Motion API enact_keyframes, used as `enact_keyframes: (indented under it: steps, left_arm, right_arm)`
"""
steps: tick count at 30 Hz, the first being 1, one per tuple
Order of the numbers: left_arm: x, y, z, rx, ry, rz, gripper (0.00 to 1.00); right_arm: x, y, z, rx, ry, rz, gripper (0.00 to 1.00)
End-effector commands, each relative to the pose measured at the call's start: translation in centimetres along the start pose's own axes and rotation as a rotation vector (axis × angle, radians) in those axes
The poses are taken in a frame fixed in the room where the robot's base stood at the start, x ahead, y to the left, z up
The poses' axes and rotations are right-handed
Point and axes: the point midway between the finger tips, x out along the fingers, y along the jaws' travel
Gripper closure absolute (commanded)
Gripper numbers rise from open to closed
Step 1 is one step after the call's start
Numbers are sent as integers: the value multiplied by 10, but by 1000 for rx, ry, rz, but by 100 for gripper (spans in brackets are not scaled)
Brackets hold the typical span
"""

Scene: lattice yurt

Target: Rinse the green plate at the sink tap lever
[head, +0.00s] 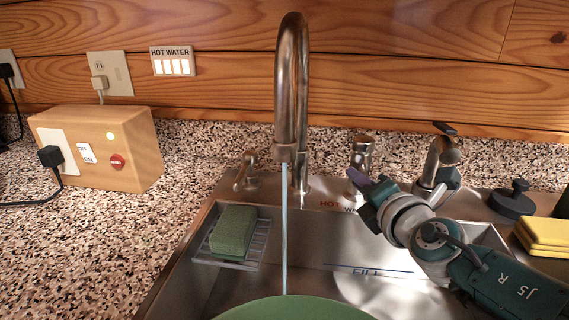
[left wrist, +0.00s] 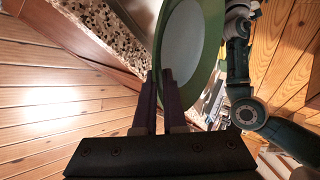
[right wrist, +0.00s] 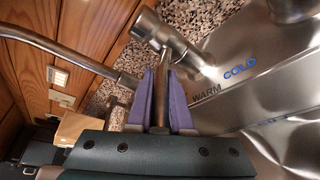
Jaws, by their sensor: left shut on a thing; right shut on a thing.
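The green plate (head: 295,309) shows only its upper edge at the bottom of the head view. In the left wrist view my left gripper (left wrist: 165,78) is shut on the rim of the plate (left wrist: 214,45), which stands tilted beyond the fingers. The tall spout (head: 292,85) pours a thin stream of water (head: 284,230). The stream meets the plate's far edge in the picture; I cannot tell whether it touches it. My right gripper (head: 359,183) is at the tap lever right of the spout. In the right wrist view its purple fingers (right wrist: 163,85) are shut on the metal lever (right wrist: 160,105).
A green sponge (head: 233,230) sits on a wire rack in the left of the sink (head: 340,230). A second, shorter tap (head: 440,160), a dark stopper (head: 512,200) and yellow sponges (head: 545,236) are on the right. A heater box (head: 110,145) stands on the counter left.

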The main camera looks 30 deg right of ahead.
Motion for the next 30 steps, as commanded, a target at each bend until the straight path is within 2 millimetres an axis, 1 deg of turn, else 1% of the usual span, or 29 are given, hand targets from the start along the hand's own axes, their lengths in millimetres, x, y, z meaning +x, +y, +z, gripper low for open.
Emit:
enact_keyframes:
  steps: [19, 22, 25, 30]
  left_arm:
    - [0, 0, 0, 1, -1, -3, 100]
    - [7, 8, 0, 0, -1, -3, 100]
    - [19, 22, 0, 0, -1, -3, 100]
    - [32, 38, 0, 1, -1, -3, 100]
  right_arm:
    - [0, 0, 0, 0, -1, 1, 100]
    - [2, -4, -2, -7, -11, 15, 100]
    - [3, -10, -5, -21, -32, 45, 100]
    - [3, -11, -6, -39, -66, 91, 100]
